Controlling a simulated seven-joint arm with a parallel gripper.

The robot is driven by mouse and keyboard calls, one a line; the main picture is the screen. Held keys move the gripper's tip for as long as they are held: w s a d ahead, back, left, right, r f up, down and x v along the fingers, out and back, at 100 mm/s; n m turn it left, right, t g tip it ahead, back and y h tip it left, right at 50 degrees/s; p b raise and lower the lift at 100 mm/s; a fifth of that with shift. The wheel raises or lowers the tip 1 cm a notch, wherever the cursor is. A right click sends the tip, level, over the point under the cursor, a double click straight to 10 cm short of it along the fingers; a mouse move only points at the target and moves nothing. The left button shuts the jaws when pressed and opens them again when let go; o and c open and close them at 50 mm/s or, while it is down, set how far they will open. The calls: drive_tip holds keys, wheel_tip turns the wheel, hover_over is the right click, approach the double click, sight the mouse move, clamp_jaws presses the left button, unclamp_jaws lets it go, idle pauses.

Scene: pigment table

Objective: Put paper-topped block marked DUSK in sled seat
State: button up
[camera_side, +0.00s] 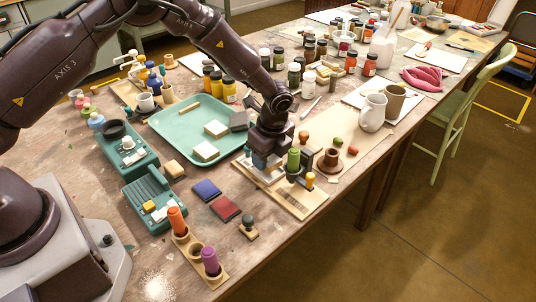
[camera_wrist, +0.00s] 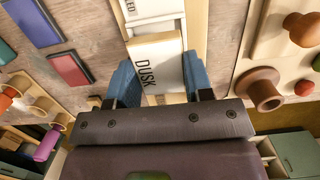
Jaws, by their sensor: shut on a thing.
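The paper-topped block marked DUSK (camera_wrist: 158,64) is between the two blue fingertips of my gripper (camera_wrist: 158,80) in the wrist view. The gripper is shut on its sides, and the word DUSK reads sideways on the white top. The block lies in line with a pale wooden frame that I take for the sled (camera_wrist: 196,28). I cannot tell whether the block rests in the seat or hangs just above it. In the side view my gripper (camera_side: 266,165) is low over the wooden sled board (camera_side: 303,203), and it hides the block.
A green tray (camera_side: 180,135) with several blocks lies left of the gripper. Blue (camera_side: 206,189) and red (camera_side: 225,208) pads lie in front. A brown spool-shaped piece (camera_side: 328,160) and knobbed stamps stand close on the right. Jars (camera_side: 308,48) crowd the back.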

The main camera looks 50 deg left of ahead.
drive_tip(key=shift+f, duration=1.2)
idle(1.0)
drive_tip(key=o, duration=1.3)
drive_tip(key=shift+s+f, duration=0.1)
drive_tip(key=shift+s, duration=0.05)
drive_tip(key=shift+o, duration=0.2)
drive_tip(key=shift+r, duration=0.2)
drive_tip(key=shift+r, duration=4)
